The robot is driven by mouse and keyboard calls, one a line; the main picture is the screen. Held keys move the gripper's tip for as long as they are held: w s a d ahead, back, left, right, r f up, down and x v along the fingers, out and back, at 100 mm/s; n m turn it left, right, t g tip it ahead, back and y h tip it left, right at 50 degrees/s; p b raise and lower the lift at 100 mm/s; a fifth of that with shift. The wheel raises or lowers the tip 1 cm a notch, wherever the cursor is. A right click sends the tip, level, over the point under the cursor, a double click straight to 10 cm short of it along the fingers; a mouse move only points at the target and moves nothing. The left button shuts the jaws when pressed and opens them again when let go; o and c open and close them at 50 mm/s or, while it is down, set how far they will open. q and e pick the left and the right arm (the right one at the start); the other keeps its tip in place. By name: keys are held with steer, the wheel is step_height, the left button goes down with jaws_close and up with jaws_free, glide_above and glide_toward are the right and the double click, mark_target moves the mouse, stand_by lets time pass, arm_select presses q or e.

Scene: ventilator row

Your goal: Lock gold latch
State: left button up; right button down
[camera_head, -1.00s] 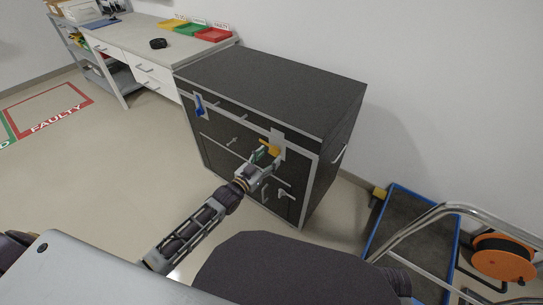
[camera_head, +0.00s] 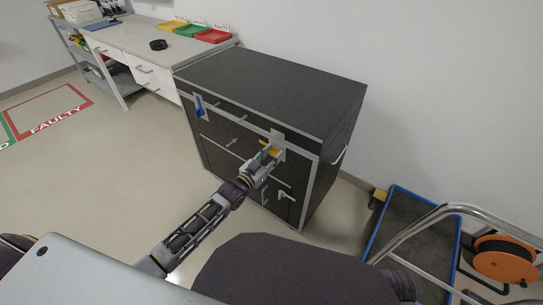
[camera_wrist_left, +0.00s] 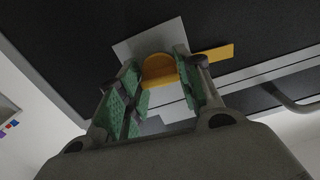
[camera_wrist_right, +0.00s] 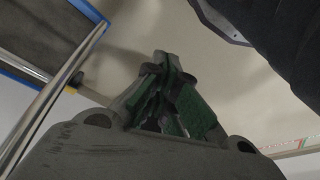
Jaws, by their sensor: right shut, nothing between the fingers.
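The gold latch (camera_head: 265,143) is on a light plate near the right end of the dark cabinet's (camera_head: 270,88) upper front edge. My left gripper (camera_head: 268,158) is right at it and partly hides it. In the left wrist view my left gripper (camera_wrist_left: 160,95) has its green-padded fingers apart. The rounded gold part (camera_wrist_left: 159,70) shows between the fingertips, close to the right finger; I cannot tell if they touch. A flat gold arm (camera_wrist_left: 214,53) sticks out beyond that finger. My right gripper (camera_wrist_right: 165,75) is shut and empty over the floor in the right wrist view.
A blue latch (camera_head: 199,106) is at the cabinet's left front. A blue-edged cart (camera_head: 413,235) and an orange reel (camera_head: 505,260) stand at the right. A workbench (camera_head: 150,44) with coloured trays stands behind at left. Floor left of the cabinet is clear.

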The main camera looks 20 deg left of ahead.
arm_select(q)
jaws_close()
